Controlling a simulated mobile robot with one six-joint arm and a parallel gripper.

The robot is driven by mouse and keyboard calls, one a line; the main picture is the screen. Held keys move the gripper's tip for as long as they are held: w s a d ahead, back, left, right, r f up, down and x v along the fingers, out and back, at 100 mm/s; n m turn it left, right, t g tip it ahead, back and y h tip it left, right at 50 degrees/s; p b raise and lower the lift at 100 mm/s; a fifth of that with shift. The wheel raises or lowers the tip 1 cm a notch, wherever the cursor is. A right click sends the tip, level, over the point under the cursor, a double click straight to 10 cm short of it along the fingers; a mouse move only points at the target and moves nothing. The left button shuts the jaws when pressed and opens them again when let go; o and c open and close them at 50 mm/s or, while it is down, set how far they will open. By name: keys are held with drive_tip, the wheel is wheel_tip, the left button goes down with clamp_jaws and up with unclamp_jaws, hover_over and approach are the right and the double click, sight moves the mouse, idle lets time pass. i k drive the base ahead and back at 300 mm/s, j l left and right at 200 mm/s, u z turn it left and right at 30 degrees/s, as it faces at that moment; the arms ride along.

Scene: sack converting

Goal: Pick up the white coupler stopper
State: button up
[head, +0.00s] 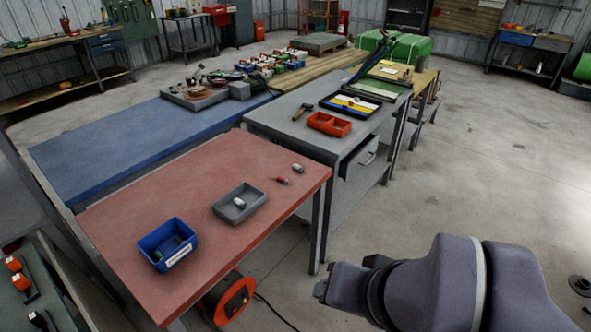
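Small whitish pieces, likely coupler stoppers, are on the red-topped table (150,200). A white piece with a dark end (298,168) lies near the table's far right corner. Beside it is a small red piece with a pale end (283,180). Another small white piece (239,203) is inside the grey tray (226,216). I cannot tell for sure which one is the white coupler stopper. My gripper (321,291) seems to be at the left end of my arm, low in the picture, off the table's right side and apart from all these pieces. Its fingers cannot be made out.
Behind are a blue-topped table (120,145) and a grey bench (280,118) with a red tray (329,125). An orange reel (234,300) sits beneath.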

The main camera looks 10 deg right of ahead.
sight(297, 167)
drive_tip(key=i+z, duration=0.25)
drive_tip(key=i, duration=1.85)
drive_tip(key=j, duration=0.1)
